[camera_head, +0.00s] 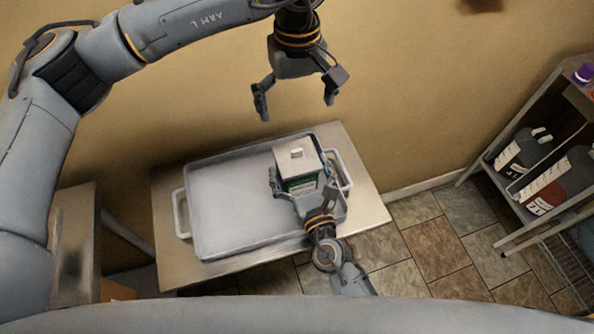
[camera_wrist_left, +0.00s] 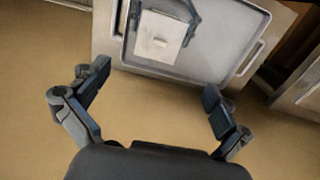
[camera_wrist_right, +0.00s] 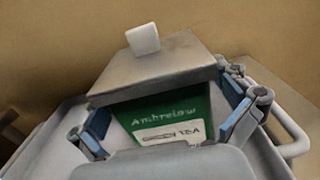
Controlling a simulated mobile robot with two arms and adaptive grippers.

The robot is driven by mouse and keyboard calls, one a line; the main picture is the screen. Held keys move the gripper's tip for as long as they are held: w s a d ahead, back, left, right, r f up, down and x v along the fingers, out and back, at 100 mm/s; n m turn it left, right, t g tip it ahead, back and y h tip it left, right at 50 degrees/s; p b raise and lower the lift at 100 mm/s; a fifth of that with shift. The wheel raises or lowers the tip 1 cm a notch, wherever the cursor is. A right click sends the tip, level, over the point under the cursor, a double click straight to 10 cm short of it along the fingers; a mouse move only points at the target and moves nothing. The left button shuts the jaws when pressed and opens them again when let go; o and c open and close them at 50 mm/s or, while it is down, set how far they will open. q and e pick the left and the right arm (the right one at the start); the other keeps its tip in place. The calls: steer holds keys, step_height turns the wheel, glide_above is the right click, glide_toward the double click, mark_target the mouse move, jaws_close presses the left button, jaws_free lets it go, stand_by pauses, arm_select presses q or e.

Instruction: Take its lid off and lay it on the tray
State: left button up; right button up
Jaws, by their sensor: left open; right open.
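A green tea tin (camera_head: 301,182) with a grey metal lid (camera_head: 287,163) and a pale square knob (camera_head: 297,153) stands at the right end of the grey tray (camera_head: 230,210). Its green label (camera_wrist_right: 165,119) reads "Green tea" in the right wrist view, and the lid (camera_wrist_right: 155,72) sits on top. My right gripper (camera_head: 300,190) is open, with its fingers on either side of the tin; contact is not clear. My left gripper (camera_head: 295,100) is open and empty, above and behind the tin. In the left wrist view the lid (camera_wrist_left: 158,37) shows beyond its fingers.
The tray rests on a metal table (camera_head: 362,190) against a tan wall. Its left and middle parts are bare. A shelf rack (camera_head: 510,180) with large jugs (camera_head: 555,185) stands at the right.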

mark_target(296, 150)
steer(key=shift+w+a, duration=0.1)
steer(key=shift+w, duration=0.2)
arm_select(q)
steer(key=shift+w, duration=0.1)
arm_select(e)
steer(key=shift+c, duration=0.2)
steer(key=shift+s, duration=0.1)
steer(key=c, duration=1.6)
arm_select(q)
step_height(296, 150, down, 14)
steer(key=shift+w+r, duration=0.1)
steer(key=shift+c, duration=0.4)
